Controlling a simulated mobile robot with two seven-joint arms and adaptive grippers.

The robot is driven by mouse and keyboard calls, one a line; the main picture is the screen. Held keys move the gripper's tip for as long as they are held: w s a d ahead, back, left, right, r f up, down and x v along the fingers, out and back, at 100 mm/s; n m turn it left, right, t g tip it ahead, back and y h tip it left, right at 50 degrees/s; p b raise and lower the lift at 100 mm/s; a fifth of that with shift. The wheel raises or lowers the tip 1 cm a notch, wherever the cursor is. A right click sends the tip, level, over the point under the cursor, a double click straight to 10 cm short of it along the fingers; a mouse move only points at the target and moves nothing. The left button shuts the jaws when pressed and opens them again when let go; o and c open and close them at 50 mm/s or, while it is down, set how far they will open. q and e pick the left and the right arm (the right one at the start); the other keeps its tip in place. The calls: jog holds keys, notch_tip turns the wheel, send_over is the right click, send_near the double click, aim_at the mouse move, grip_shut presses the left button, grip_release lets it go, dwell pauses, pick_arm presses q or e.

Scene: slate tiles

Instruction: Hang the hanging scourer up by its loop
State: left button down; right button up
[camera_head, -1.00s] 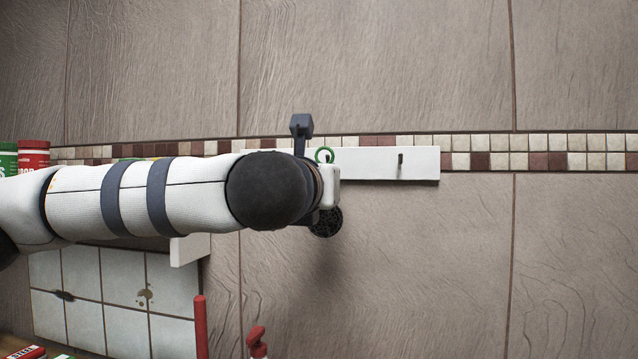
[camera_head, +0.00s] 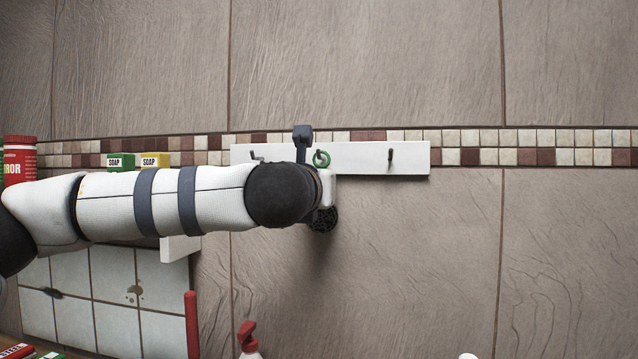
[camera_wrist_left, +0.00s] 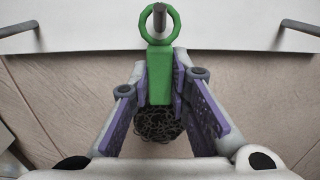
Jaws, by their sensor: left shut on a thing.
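The hanging scourer is a black wiry pad (camera_wrist_left: 157,123) on a green handle with a green ring loop at its top; the loop (camera_head: 321,159) also shows in the head view. My left gripper (camera_wrist_left: 159,76) is shut on the green handle, a finger on each side, with the pad hanging below. The white hook rail (camera_head: 414,161) is on the wall and carries dark pegs. The middle peg (camera_wrist_left: 159,19) shows inside the ring's opening in the left wrist view; I cannot tell how far it passes through. My right gripper is out of view.
The rail's right peg (camera_head: 390,154) and left peg (camera_head: 257,156) look bare. Green (camera_head: 121,162) and yellow (camera_head: 155,160) soap boxes stand behind my left arm. A red can (camera_head: 19,158) is at far left. The wall right of the rail is clear.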

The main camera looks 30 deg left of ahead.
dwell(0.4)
pick_arm(q)
jog(key=c, duration=1.4)
grip_release()
jog(key=shift+s, duration=0.1)
